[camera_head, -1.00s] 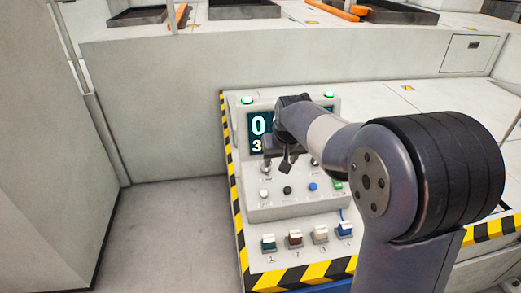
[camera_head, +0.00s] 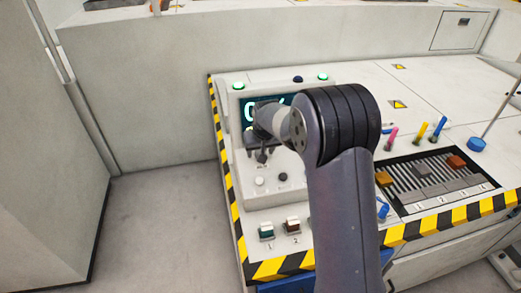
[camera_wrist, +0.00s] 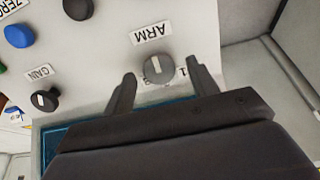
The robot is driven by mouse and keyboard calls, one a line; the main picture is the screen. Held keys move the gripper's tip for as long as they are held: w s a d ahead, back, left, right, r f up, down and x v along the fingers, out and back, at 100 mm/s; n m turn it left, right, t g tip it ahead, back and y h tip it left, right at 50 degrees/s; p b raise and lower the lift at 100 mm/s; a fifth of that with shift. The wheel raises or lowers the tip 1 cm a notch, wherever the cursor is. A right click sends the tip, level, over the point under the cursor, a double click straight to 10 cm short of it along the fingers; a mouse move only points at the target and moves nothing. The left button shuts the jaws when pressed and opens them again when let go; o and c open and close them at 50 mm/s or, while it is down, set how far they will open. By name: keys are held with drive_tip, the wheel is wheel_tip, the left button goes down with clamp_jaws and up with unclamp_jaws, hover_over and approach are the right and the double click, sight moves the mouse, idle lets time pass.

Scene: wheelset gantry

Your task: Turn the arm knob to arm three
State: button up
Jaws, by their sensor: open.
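The arm knob (camera_wrist: 158,69) is a round grey knob under an upside-down ARM label (camera_wrist: 151,33) in the wrist view. Its pale pointer mark runs roughly up and down in that picture. A number 1 shows at its right; other markings beside it are partly hidden. My gripper (camera_wrist: 164,84) is open, with one finger on each side of the knob; I cannot tell whether either touches it. In the head view my gripper (camera_head: 262,154) is at the control panel (camera_head: 242,185), below its display (camera_head: 249,112), and my arm hides much of the panel.
In the wrist view a dark GAIN knob (camera_wrist: 45,100), a blue knob (camera_wrist: 19,35) and a black knob (camera_wrist: 78,8) stand nearby. Numbered switches (camera_head: 266,231) line the panel's front. A slotted tray (camera_head: 410,178) and coloured handles (camera_head: 391,138) stand at right.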

drive_tip(key=shift+w+f, duration=0.1)
drive_tip(key=shift+f, duration=0.15)
drive_tip(key=shift+c, duration=0.6)
drive_tip(key=c, duration=0.9)
drive_tip(key=shift+o, duration=0.2)
